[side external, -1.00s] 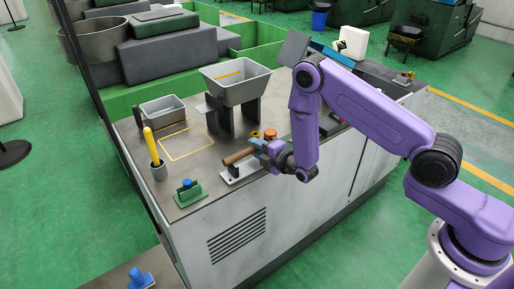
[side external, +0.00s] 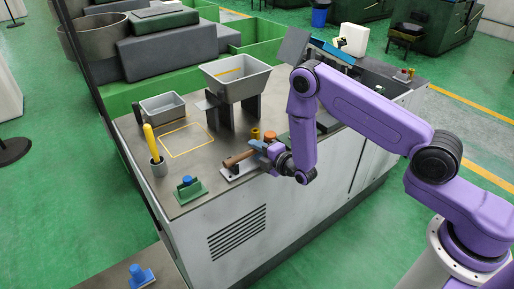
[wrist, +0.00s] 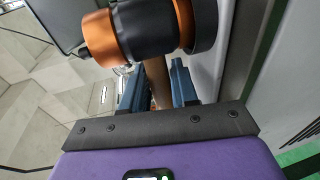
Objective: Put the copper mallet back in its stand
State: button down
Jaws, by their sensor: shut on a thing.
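The copper mallet's wooden handle (side external: 238,159) sticks out left of my gripper (side external: 268,150), nearly level, at the bench's front edge. Its copper and black head (wrist: 150,28) fills the top of the wrist view. The handle (wrist: 159,85) runs between my gripper's blue jaws (wrist: 158,88), which are shut on it close to the head. A pale base plate with a dark upright (side external: 234,169), apparently the stand, lies under the handle's left end. I cannot tell whether the handle touches the upright.
A green block with a blue knob (side external: 189,187) and a grey cup with a yellow-handled tool (side external: 158,167) are to the left. A grey hopper on dark legs (side external: 237,82) stands behind. The yellow-outlined area (side external: 187,140) is empty.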

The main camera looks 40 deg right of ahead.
jog(key=c, duration=0.8)
grip_release()
jog(key=shift+s+f, duration=0.1)
jog(key=shift+s, duration=0.25)
jog(key=v, duration=1.1)
jog(key=shift+s, duration=0.1)
